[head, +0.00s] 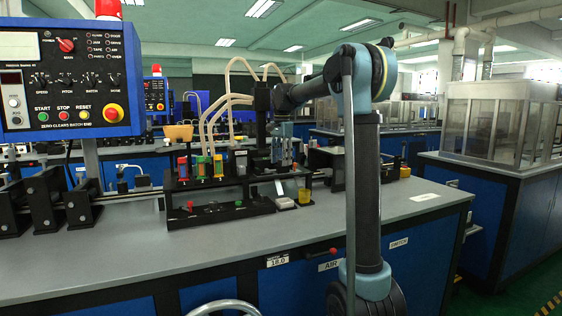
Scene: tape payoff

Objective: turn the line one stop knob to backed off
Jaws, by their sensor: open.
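I cannot tell for sure which part is the line one stop knob. A small red knob (190,206) and a small green knob (238,203) sit low on the front of the black fixture (205,219) on the grey bench. My arm reaches left from its column to behind the fixture's right part. My gripper (283,155) hangs there above the bench, small and partly lost against dark parts. It is open, and I see nothing held in it. It is apart from the small knobs, up and to their right.
A blue control panel (70,95) with several knobs and buttons stands at left. Black brackets (80,204) line the bench beside the fixture. A red knob (333,250) is on the bench's front edge. The grey bench top (400,200) is clear at front and right.

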